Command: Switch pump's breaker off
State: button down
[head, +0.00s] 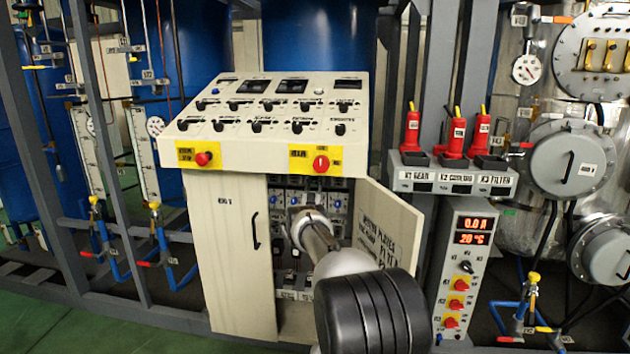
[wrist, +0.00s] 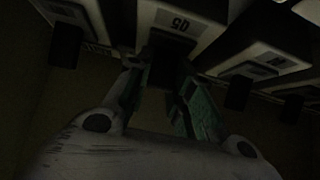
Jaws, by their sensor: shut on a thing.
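My gripper (wrist: 168,92) is shut on the dark lever (wrist: 168,62) of a white breaker (wrist: 195,15) in the wrist view. That breaker's label shows upside down and seems to read Q5. In the head view my arm reaches into the open cabinet, and my gripper's fingertips are hidden behind my wrist. Breakers (head: 337,204) show in rows inside the cabinet. Which one serves the pump cannot be read in the head view. The wrist view is dark, so the lever's exact position is hard to tell.
Neighbouring breakers (wrist: 262,62) flank the held one closely. The cabinet's right door (head: 385,225) stands open beside my arm; its left door (head: 232,255) is shut. A sloped control panel (head: 262,88) overhangs the opening. A display box (head: 466,275) stands to the right.

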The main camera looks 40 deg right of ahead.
jog(key=c, duration=1.2)
grip_release()
jog(key=shift+c, duration=0.2)
jog(key=shift+a+f, duration=0.1)
jog(key=v, duration=1.2)
notch_tip(320, 180, up, 10)
jog(key=w, duration=0.2)
notch_tip(320, 180, down, 5)
jog(key=s+g+y, duration=0.2)
jog(key=g+y, duration=0.1)
jog(key=x, duration=0.8)
